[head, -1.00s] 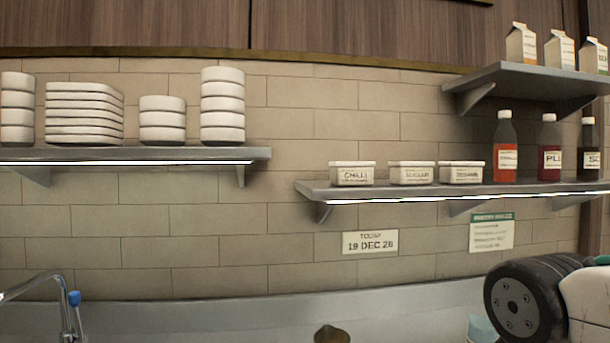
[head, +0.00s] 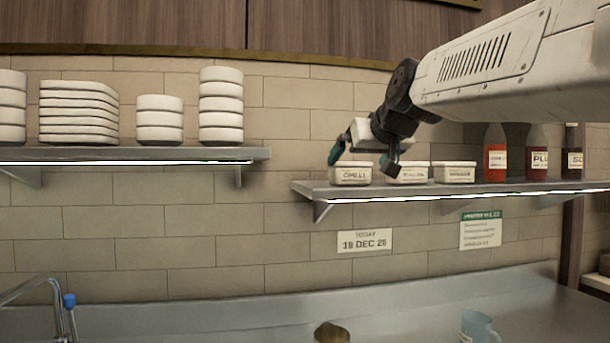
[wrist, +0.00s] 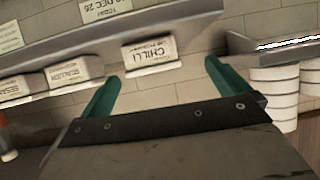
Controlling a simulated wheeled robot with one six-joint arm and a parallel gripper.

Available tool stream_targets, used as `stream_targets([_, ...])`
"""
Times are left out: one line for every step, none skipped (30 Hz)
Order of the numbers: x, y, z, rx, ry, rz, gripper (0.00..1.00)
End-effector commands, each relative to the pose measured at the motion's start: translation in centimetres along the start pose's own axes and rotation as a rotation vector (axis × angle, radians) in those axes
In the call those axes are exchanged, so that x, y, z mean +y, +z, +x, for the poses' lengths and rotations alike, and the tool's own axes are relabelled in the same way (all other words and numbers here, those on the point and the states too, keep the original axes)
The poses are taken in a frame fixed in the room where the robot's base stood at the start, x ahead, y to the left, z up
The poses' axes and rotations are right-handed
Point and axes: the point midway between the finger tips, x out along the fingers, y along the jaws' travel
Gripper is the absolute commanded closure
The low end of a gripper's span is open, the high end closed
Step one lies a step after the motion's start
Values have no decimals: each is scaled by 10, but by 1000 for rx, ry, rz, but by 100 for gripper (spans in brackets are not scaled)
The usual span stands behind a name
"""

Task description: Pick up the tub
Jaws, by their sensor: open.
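Three small white lidded tubs stand in a row on the right grey shelf. The left tub (head: 350,176) is labelled CHILLI; the middle tub (head: 408,174) and the right tub (head: 455,173) have labels too small to read surely. My gripper (head: 362,160) is open and empty, its green-tipped fingers in front of the shelf near the CHILLI tub. In the wrist view, which is upside down, the CHILLI tub (wrist: 151,54) shows between and beyond the open fingers of my gripper (wrist: 158,76), apart from them.
The shelf (head: 325,190) also holds sauce bottles (head: 496,155) at the right. Another shelf (head: 120,154) at the left bears stacked white dishes (head: 221,105). A blue mug (head: 478,327) and a metal pot (head: 331,333) stand on the counter below.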

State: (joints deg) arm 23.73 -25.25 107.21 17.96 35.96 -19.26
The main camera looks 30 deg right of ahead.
Motion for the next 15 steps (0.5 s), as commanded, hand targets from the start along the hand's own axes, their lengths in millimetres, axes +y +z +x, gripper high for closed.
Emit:
stream_targets([8,-15,0,33,16,3,0])
stream_targets([11,-20,2,46,21,3,0])
stream_targets([14,-25,5,58,26,2,0])
stream_targets([15,-27,9,62,28,2,0])
stream_targets([15,-28,14,64,28,2,0])
stream_targets([15,-29,21,64,28,2,0])
stream_targets([15,-28,27,62,27,2,0])
stream_targets([15,-29,32,62,27,2,0])
stream_targets([15,-29,40,63,27,2,0])
stream_targets([15,-29,45,62,27,2,0])
stream_targets([15,-30,49,62,27,2,0])
stream_targets([16,-30,54,63,27,2,0])
stream_targets([16,-30,58,63,27,2,0])
stream_targets([16,-31,60,64,27,1,0])
stream_targets([16,-31,63,64,27,1,0])
